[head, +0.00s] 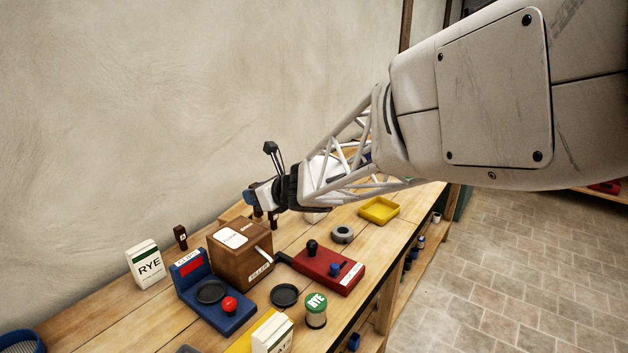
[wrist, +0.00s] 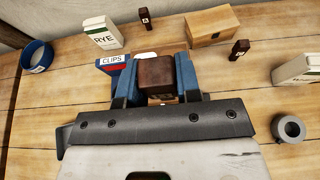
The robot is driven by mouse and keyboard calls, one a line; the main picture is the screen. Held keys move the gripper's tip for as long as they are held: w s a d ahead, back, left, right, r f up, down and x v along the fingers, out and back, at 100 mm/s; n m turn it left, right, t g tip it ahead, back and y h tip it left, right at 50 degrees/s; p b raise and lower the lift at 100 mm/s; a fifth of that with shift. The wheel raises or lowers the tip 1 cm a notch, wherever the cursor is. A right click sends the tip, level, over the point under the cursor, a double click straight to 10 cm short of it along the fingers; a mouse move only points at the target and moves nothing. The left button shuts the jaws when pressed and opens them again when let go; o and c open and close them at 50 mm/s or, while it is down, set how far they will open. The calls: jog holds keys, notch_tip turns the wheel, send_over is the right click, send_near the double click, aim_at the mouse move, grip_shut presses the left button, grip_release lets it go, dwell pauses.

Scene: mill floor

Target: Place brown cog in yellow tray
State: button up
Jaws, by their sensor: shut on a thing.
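My gripper (head: 262,199) is raised over the back of the bench. In the wrist view its blue fingers (wrist: 157,78) are shut on a dark brown block, the brown cog (wrist: 157,72). The cog looks clear of the bench; its lower end is hidden. Two similar dark brown pieces with small white labels stand on the bench, one beside the RYE packet (wrist: 145,18) and one near the cardboard box (wrist: 239,48). The yellow tray (head: 379,222) lies to the right of my gripper, beyond the red block, and looks empty. It is outside the wrist view.
Below my gripper stand a brown wooden box (head: 226,263) with a crank and a blue CLIPS scale (head: 207,317). A red control box (head: 325,273) and a grey ring (head: 342,234) lie between them and the tray. A white RYE packet (head: 145,266) stands at the left.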

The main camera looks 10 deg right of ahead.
jog(key=w+d+f, duration=0.2)
jog(key=w+d, duration=0.2)
jog(key=d, duration=0.9)
jog(key=w+d+f, duration=0.1)
jog(key=w+d, duration=0.2)
jog(key=d, duration=1)
jog(key=w+d+f, duration=0.2)
jog(key=w+d, duration=0.2)
jog(key=d, duration=0.9)
notch_tip(320, 180, down, 11)
jog(key=shift+s+d, duration=0.15)
jog(key=shift+s, duration=0.05)
jog(key=shift+f, duration=0.1)
jog(key=w+d, duration=0.2)
jog(key=w, duration=0.5)
jog(key=w+d+f, duration=0.1)
jog(key=w, duration=0.7)
jog(key=shift+w+d+f, duration=0.25)
jog(key=shift+w+d, duration=0.05)
jog(key=shift+d, duration=0.05)
jog(key=shift+f, duration=0.1)
